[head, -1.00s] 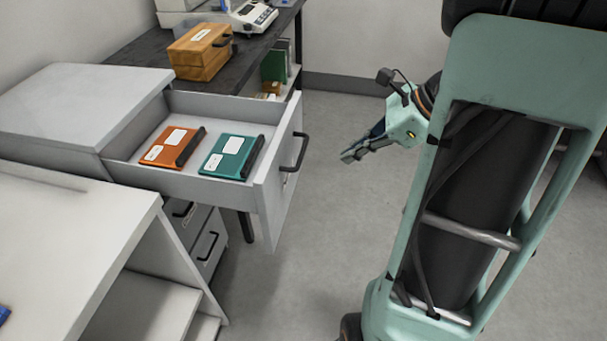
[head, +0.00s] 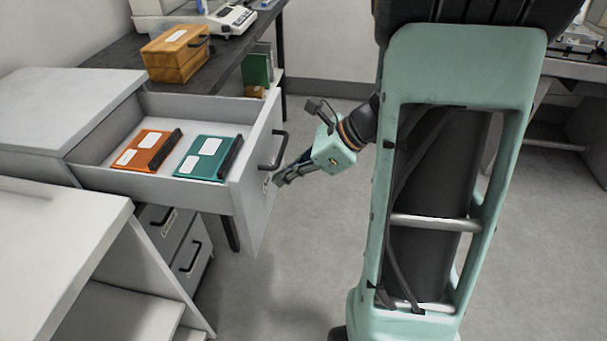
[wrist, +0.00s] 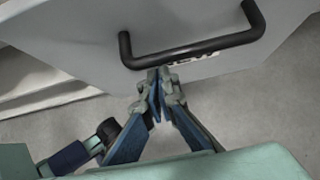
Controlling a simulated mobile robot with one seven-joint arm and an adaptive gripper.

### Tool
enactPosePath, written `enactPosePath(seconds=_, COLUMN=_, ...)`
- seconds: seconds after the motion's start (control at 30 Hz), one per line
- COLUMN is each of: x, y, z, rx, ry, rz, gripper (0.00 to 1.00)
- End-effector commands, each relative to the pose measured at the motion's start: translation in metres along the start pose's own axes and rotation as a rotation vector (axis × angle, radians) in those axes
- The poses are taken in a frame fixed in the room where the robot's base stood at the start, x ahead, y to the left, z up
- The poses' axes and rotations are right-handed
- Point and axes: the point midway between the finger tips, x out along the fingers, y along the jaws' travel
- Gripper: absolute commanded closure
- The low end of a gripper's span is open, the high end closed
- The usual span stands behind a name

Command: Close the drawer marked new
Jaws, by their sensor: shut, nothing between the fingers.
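The top drawer (head: 247,213) of the grey cabinet is pulled far out in the head view. An orange box or binder (head: 146,151) and a teal one (head: 208,158) lie inside it. Its black bar handle (head: 273,152) is on the front, with a label partly readable as "EW" below the handle in the wrist view (wrist: 195,56). My gripper (head: 278,181) is shut and empty, its tips close to the drawer front just below the handle. In the wrist view the closed tips (wrist: 160,76) are at the label; I cannot tell whether they touch.
Two lower drawers (head: 190,255) below are shut. A white shelf unit (head: 60,240) stands at the near left. A dark bench (head: 120,68) with a wooden box (head: 176,55) and a scale (head: 230,20) is behind.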

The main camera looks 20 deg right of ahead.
Motion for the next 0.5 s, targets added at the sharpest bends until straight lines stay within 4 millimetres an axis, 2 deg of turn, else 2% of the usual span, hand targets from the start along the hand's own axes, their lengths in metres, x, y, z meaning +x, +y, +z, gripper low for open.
enactPosePath(seconds=0.2, x=0.0112, y=-0.0002, z=0.0112, rx=0.0, ry=0.001, rz=0.0, gripper=1.0)
enactPosePath(seconds=0.5, x=0.0116, y=-0.0004, z=0.0123, rx=0.0, ry=0.001, rz=-0.001, gripper=1.0)
